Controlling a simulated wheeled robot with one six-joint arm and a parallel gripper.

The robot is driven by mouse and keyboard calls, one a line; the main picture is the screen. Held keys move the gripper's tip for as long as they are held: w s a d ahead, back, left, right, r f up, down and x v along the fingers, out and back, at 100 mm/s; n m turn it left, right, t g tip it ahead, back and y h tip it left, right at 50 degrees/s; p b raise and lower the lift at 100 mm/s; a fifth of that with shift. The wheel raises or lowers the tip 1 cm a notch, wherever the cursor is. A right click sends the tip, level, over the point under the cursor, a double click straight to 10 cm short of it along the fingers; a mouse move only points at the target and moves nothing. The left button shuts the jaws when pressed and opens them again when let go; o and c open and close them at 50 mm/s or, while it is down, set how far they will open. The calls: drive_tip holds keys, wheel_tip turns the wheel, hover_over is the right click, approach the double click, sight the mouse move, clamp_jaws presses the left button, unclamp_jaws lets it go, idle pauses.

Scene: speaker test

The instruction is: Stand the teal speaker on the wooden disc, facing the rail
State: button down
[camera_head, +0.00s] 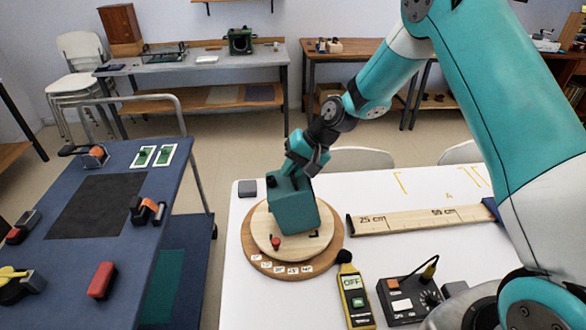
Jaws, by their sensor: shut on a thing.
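The teal speaker (294,208) is a boxy block, seen a little tilted, over the upper disc. My gripper (291,175) is shut on its top from above. The wooden disc (262,235) is pale and round, on a wider brown round base (246,257) with small white labels along its front. I cannot tell whether the speaker's bottom touches the disc. Its front face cannot be made out for sure. The wooden rail (415,218), marked 25 cm and 50 cm, lies to the right of the disc.
A yellow meter (354,295) with a black tip stands close to the disc's front right. A black control box (408,297) is beside it. A small grey block (248,188) lies behind the disc. A blue cart (120,270) with tools stands left, across a gap.

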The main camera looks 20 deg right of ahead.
drive_tip(key=shift+s+f, duration=0.35)
drive_tip(key=shift+f, duration=0.2)
drive_tip(key=c, duration=1.1)
unclamp_jaws()
drive_tip(key=shift+w+r, duration=0.1)
drive_tip(key=shift+d, duration=0.1)
drive_tip(key=b+v, duration=0.2)
drive_tip(key=v, duration=1.6)
drive_tip(key=s+a+r+n+g+h, duration=0.1)
drive_tip(key=s+a+r+n, duration=0.35)
drive_tip(key=s+a, duration=0.65)
drive_tip(key=s+a+n+h, duration=0.1)
drive_tip(key=s+n, duration=0.4)
drive_tip(key=s, duration=1.2)
drive_tip(key=shift+s+a+f+g+h, duration=0.2)
drive_tip(key=shift+s+f+g+h, duration=0.05)
drive_tip(key=shift+f+g+h, duration=0.15)
